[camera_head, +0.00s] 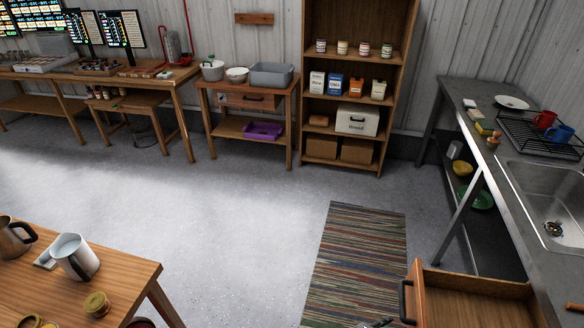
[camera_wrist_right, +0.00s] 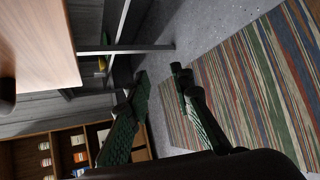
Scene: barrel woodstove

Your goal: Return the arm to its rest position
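My right gripper shows in the right wrist view (camera_wrist_right: 160,78) with its two dark fingers spread apart. Only floor and rug show between them, and it holds nothing. In the head view, a small dark piece, likely a fingertip of it, shows at the bottom edge beside the drawer. The pulled-out wooden drawer (camera_head: 470,295) with a black handle (camera_head: 405,300) is at the bottom right; it looks empty where visible. A wooden panel, probably its front (camera_wrist_right: 38,40), shows at the upper left of the wrist view, apart from the fingers. My left gripper is not in view.
A steel sink counter (camera_head: 500,180) runs along the right, with a dish rack (camera_head: 530,135). A striped rug (camera_head: 357,260) lies before the drawer. A wooden table (camera_head: 120,280) with metal pitchers stands at the lower left. The middle floor is clear. A tall shelf (camera_head: 357,97) stands behind.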

